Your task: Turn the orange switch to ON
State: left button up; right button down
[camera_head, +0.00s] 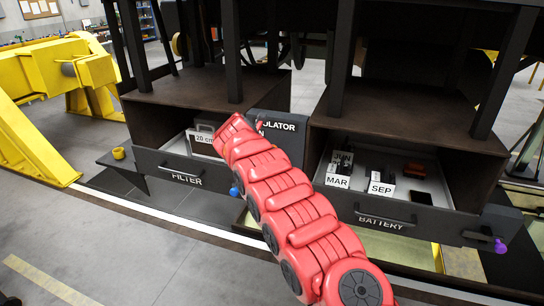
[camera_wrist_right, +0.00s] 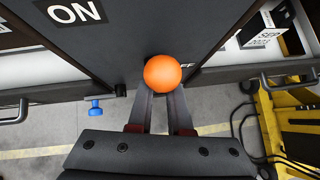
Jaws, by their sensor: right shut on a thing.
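The orange switch (camera_wrist_right: 162,73) shows in the right wrist view as a round orange knob in front of a dark panel (camera_wrist_right: 120,45). My right gripper (camera_wrist_right: 163,92) is shut on the knob, with one finger on each side. A white ON label (camera_wrist_right: 75,11) is on the panel up and left of the knob. Another label, partly hidden, shows just right of the knob; it seems to end in "FF". In the head view my red right arm covers the switch and most of the panel (camera_head: 285,126). My left gripper is in neither view.
An open FILTER drawer (camera_head: 187,180) is left of the panel, an open BATTERY drawer (camera_head: 380,222) right of it. A blue knob (camera_wrist_right: 96,107) is left of the gripper. A yellow knob (camera_head: 118,153) and purple knob (camera_head: 500,246) stand farther out. Yellow frames (camera_head: 60,70) stand left.

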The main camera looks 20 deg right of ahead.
jog(key=shift+w+d+r, duration=0.1)
jog(key=shift+w+r, duration=0.15)
jog(key=shift+r, duration=0.5)
jog(key=c, duration=1.3)
grip_release()
jog(key=o, duration=0.5)
jog(key=shift+w+f, duration=0.15)
jog(key=shift+c, duration=0.2)
jog(key=shift+s+d+f, duration=0.1)
jog(key=shift+s+f, duration=0.15)
jog(key=shift+f, duration=0.05)
jog(key=shift+a+b, duration=0.2)
jog(key=shift+b, duration=0.1)
jog(key=shift+s+a+b, duration=0.1)
jog(key=shift+a+b, duration=0.05)
jog(key=shift+b, duration=0.2)
jog(key=b+v, duration=0.4)
jog(key=v, duration=1.3)
jog(key=shift+d, duration=0.25)
